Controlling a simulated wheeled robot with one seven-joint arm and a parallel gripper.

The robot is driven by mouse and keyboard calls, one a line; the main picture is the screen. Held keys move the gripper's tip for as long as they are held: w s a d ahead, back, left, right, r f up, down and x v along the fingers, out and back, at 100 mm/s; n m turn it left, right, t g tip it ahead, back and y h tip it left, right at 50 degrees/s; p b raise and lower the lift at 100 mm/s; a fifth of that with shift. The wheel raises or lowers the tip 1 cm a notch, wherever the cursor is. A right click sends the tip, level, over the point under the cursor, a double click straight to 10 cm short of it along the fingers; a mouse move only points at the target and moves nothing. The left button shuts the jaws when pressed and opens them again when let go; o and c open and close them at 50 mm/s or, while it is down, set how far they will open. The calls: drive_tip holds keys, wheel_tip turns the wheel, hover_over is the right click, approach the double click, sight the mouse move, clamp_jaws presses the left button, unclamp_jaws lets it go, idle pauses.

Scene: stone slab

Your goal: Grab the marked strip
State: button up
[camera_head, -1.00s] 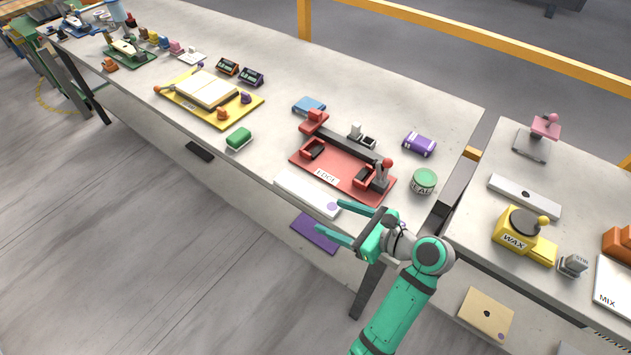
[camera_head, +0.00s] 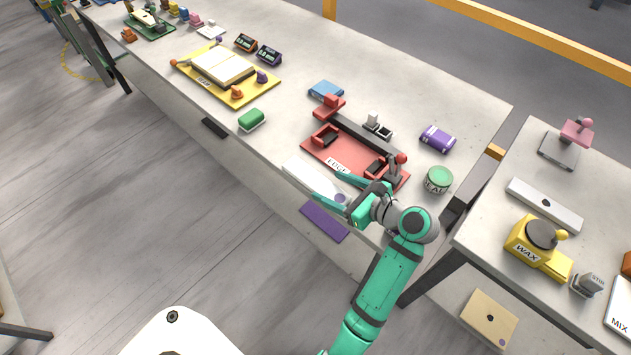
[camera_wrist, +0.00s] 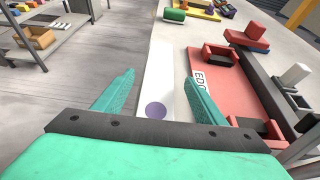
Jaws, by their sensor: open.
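A white strip (camera_head: 309,179) with a purple round mark at its right end lies along the front edge of the slab-topped table. In the wrist view the strip (camera_wrist: 158,70) runs away from me between my fingers, and its purple dot is near the gripper's base. My gripper (camera_head: 332,185) is open, with its two green fingers apart on either side of the strip's marked end. In the wrist view the fingers (camera_wrist: 157,92) show nothing held. I cannot tell how high they are above the strip.
A red EDGE fixture (camera_head: 340,152) with a lever stands just behind the strip. A green tin (camera_head: 438,180) is at its right, and a green block (camera_head: 251,120) lies to the left. A purple panel (camera_head: 324,222) is below the table edge. A second table with a yellow WAX device (camera_head: 530,243) stands at right.

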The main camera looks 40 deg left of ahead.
sight(316, 181)
drive_tip(key=x, duration=0.5)
drive_tip(key=c, duration=1.5)
